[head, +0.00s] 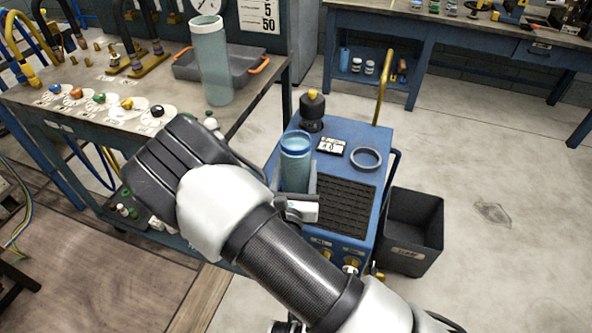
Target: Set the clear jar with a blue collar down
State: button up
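The clear jar with a blue collar (295,165) stands upright in front of the blue cart top. Its collar is a blue band around the rim. My gripper (294,184) is at the jar's lower part, with a grey finger on each side, and appears shut on it. My arm hides the gripper's body, and the jar's base is hidden. I cannot tell whether the base touches the cart top (334,135).
A taller clear jar (210,65) and a grey tray (245,68) stand on the left bench. A black bin (412,230) is right.

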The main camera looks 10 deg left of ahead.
jog(key=o, duration=1.8)
jog(key=shift+f, duration=0.15)
jog(key=shift+o, duration=0.2)
